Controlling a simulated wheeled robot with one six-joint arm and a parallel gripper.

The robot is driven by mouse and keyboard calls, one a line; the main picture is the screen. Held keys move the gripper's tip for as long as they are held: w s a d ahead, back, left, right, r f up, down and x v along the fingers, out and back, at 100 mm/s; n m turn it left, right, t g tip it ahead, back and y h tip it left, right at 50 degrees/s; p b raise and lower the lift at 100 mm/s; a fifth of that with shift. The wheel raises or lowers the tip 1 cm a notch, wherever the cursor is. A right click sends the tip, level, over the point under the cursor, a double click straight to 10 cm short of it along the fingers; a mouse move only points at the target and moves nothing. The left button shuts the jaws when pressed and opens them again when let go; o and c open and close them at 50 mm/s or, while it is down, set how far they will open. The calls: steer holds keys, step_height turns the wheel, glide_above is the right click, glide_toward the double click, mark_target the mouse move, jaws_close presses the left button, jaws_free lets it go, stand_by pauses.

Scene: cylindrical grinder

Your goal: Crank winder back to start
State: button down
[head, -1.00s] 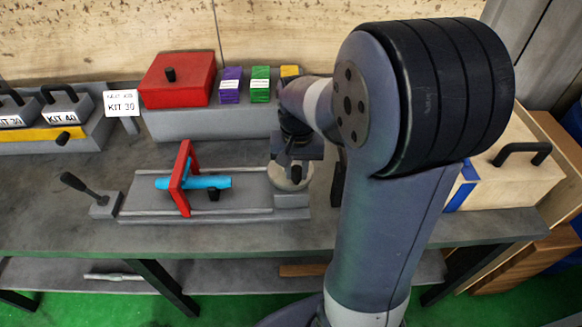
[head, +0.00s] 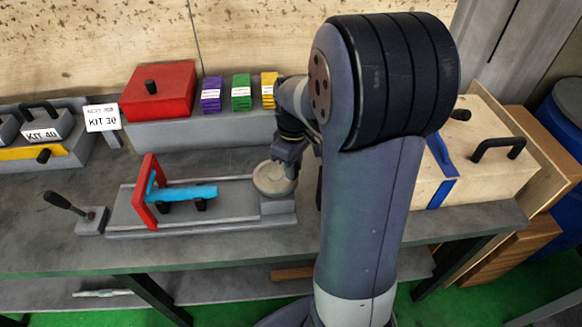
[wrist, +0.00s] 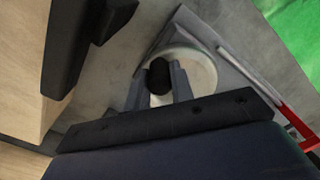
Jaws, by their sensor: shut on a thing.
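The winder is a pale round wheel (head: 273,179) at the right end of a grey slide bed (head: 232,197); the wheel also shows in the wrist view (wrist: 200,73). My gripper (wrist: 160,80) is shut on the wheel's dark crank knob (wrist: 159,75), with a finger on each side of it. In the head view my gripper (head: 288,158) is over the wheel's upper right side and hides the knob. A red frame (head: 146,192) stands near the left end of the bed. A blue cylinder (head: 190,193) lies to its right on dark supports.
A black-handled lever (head: 65,203) stands left of the bed. Behind are a red box (head: 158,90), purple, green and yellow blocks, and a KIT 30 sign (head: 102,117). A wooden case (head: 485,150) with black handles stands right of my arm.

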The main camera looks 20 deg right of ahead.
steer(key=n, duration=0.1)
steer(key=w+n, duration=0.1)
steer(key=n, duration=0.1)
steer(key=d+n, duration=0.1)
steer(key=shift+w+n, duration=0.3)
steer(key=shift+w, duration=0.1)
steer(key=w+n, duration=0.1)
steer(key=n, duration=0.1)
steer(key=w+n+p, duration=0.1)
steer(key=n, duration=0.2)
steer(key=shift+w+n, duration=0.1)
steer(key=shift+n, duration=0.2)
steer(key=n, duration=0.1)
steer(key=w+n, duration=0.1)
steer(key=n, duration=0.1)
steer(key=w+a+n, duration=0.1)
steer(key=n, duration=0.1)
steer(key=shift+w+a+n+p, duration=0.1)
steer(key=shift+w+a+n, duration=0.15)
steer(key=shift+n, duration=0.6)
steer(key=shift+w+a+n+p, duration=0.15)
steer(key=shift+a+n, duration=0.15)
steer(key=shift+n, duration=0.6)
steer(key=shift+w+a+n+p, duration=0.1)
steer(key=shift+w+a+n, duration=0.15)
steer(key=shift+n, duration=0.6)
steer(key=c, duration=1.2)
jaws_free()
steer(key=shift+c, duration=0.2)
